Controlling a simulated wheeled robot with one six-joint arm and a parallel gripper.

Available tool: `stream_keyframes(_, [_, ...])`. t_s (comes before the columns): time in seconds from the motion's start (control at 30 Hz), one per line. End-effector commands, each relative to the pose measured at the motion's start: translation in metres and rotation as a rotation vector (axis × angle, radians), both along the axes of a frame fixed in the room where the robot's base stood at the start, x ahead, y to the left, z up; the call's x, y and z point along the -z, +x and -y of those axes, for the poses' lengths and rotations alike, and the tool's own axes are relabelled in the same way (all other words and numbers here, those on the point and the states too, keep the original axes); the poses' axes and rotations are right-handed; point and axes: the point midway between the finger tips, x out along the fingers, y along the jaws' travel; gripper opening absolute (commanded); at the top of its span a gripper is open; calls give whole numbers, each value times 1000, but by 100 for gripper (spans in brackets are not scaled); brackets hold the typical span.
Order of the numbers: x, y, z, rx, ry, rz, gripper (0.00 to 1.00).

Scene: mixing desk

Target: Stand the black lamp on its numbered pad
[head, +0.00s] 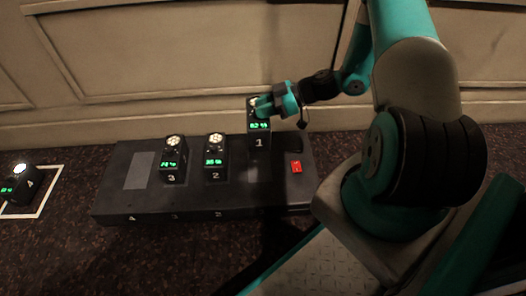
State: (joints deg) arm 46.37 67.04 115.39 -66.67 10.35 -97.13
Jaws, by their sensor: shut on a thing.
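My gripper (279,103) is shut on a black lamp marked 1 (259,127), at its upper part. This lamp is upright, over the right part of the black desk (110,196), farther up in the picture than the lamps beside it. I cannot tell whether its bottom touches the desk. A lamp marked 3 (173,160) and a lamp marked 2 (214,158) stand upright on the desk. A bare grey pad (139,170) lies above the number 4 on the desk's front. A lamp marked 4 (20,187) is on the floor at far left.
A white outlined square (47,198) on the floor surrounds the lamp marked 4. A small red block (296,167) sits on the desk's right end. A panelled wall (170,65) runs behind the desk. Carpet between the desk and the square is clear.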

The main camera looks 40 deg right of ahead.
Motion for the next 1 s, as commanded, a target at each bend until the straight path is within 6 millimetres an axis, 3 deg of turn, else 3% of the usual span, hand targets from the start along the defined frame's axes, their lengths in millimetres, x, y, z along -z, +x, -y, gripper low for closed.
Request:
stream_keyframes(0.03, [18,0,0,1,3,3,0])
stream_keyframes(0.33, [87,0,0,1,2,3,0])
stream_keyframes(0.5, [105,0,1,1,1,5,0])
stream_keyframes(0.67, [111,0,1,1,1,5,0])
stream_keyframes(1.0, [152,0,1,2,0,5,0])
